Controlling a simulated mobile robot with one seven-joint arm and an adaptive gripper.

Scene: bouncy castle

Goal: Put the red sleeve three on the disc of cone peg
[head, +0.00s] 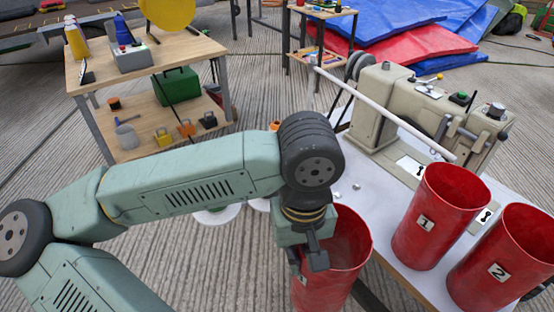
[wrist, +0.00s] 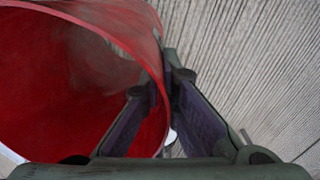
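A red open-topped sleeve (head: 345,250), apparently sleeve three, hangs beside the left edge of the white table. Its label is mostly hidden by my gripper. My gripper (head: 312,262) is at its near left rim. In the wrist view, the fingers (wrist: 166,90) sit on either side of the wall of this sleeve (wrist: 60,80), one inside and one outside, and appear closed on it. White discs (head: 217,215) show on the floor beneath my arm, mostly covered. A small orange tip (head: 275,125) shows behind my arm; I cannot tell whether it belongs to the cone peg.
Red sleeves marked 1 (head: 428,245) and 2 (head: 495,285) stand on the white table (head: 385,215) at right. A beige machine (head: 385,105) with a long pale rod is behind them. A wooden workbench (head: 180,52) is at the back left. Bare floor lies between.

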